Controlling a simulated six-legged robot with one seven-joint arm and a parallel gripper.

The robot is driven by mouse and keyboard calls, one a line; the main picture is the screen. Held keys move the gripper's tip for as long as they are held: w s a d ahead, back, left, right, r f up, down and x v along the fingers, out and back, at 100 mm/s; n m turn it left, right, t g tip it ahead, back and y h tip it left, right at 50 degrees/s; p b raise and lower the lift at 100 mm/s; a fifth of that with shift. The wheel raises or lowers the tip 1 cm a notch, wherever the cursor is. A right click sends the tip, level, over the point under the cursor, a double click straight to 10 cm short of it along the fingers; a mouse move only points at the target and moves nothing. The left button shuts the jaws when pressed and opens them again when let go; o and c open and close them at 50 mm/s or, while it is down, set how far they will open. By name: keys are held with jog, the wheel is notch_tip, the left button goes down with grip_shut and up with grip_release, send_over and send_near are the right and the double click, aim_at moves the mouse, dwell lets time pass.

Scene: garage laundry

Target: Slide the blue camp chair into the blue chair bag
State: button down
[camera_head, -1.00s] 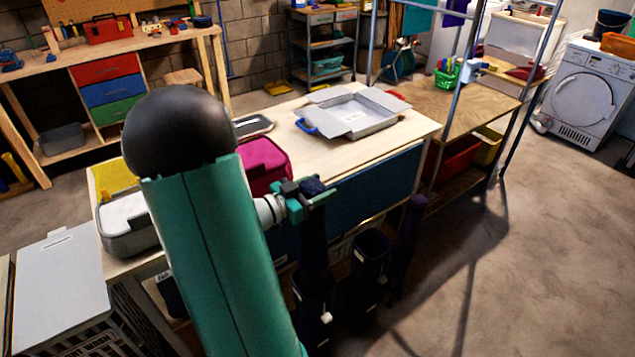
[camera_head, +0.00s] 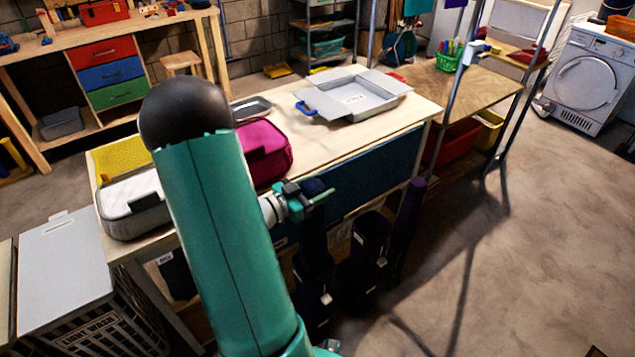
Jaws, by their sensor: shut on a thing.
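My gripper (camera_head: 312,194) is shut on the top of a dark blue folded chair (camera_head: 313,235), held upright in front of the workbench. Below it stands a dark blue bag (camera_head: 314,300) with a pale tag. The chair's lower end meets the bag's mouth and looks to be inside it; the dark colours hide how deep it is. My green arm covers part of the view to the left.
A second dark bag (camera_head: 369,250) stands just right of the blue one, with a purple folded item (camera_head: 409,205) beside it. The workbench (camera_head: 330,140) holds a grey tray (camera_head: 352,97) and a magenta case (camera_head: 265,150). A laundry crate (camera_head: 65,270) is at left. Floor at right is clear.

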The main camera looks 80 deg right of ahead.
jog(key=shift+f, duration=9.85)
jog(key=shift+f, duration=0.15)
jog(key=shift+c, duration=2.2)
grip_release()
jog(key=shift+f, duration=0.1)
jog(key=shift+a, duration=0.1)
jog(key=v, duration=1.3)
jog(key=shift+w+a, duration=0.2)
jog(key=shift+w, duration=0.1)
